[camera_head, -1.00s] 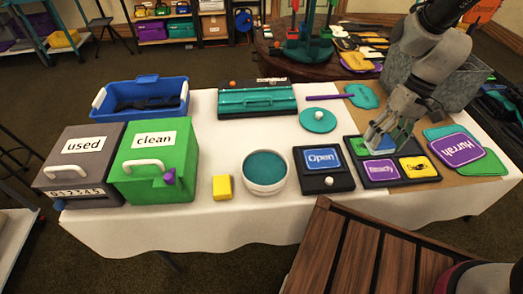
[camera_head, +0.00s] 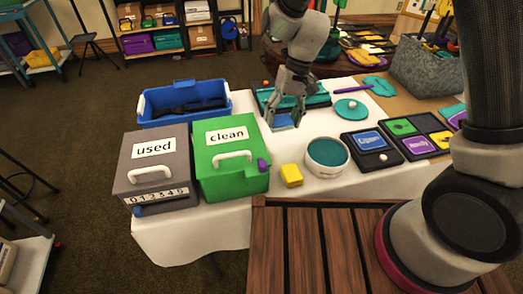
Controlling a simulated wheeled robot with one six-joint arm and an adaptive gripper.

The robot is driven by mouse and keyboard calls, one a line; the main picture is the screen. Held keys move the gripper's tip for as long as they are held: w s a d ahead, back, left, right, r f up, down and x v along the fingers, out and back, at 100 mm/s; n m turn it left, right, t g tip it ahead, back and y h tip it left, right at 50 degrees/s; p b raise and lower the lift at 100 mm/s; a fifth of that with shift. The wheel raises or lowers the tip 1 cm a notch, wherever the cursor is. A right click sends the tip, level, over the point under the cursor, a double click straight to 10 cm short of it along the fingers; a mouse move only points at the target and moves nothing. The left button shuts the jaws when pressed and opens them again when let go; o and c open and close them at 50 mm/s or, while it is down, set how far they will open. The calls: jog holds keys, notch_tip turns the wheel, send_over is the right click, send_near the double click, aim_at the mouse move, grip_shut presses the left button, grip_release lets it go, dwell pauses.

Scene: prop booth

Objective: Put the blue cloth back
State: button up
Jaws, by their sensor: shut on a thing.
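My gripper (camera_head: 285,112) is shut on a flat blue piece (camera_head: 285,123), which looks like the blue cloth. It holds the piece above the white table, in front of the teal case and behind the green box. The fingers partly hide the piece. A dark tray (camera_head: 427,123) at the right has green, purple and yellow pieces in it, and its back right compartment looks empty. The green box (camera_head: 232,180) labelled "clean" and the grey box (camera_head: 155,190) labelled "used" stand side by side at the left front; both look closed.
A blue bin (camera_head: 184,118) with dark contents stands behind the boxes. A yellow block (camera_head: 291,175), a white bowl (camera_head: 312,164) with a teal top and an "Open" pad (camera_head: 364,143) line the front. A teal case (camera_head: 318,100) lies at the back. Wooden slats (camera_head: 310,240) are nearest.

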aim_at(279, 151)
jog(key=f, duration=0.9)
jog(key=shift+d+f, duration=0.2)
jog(key=shift+f, duration=0.15)
jog(key=shift+f, duration=0.15)
jog(key=o, duration=1.3)
jog(key=shift+o, duration=0.2)
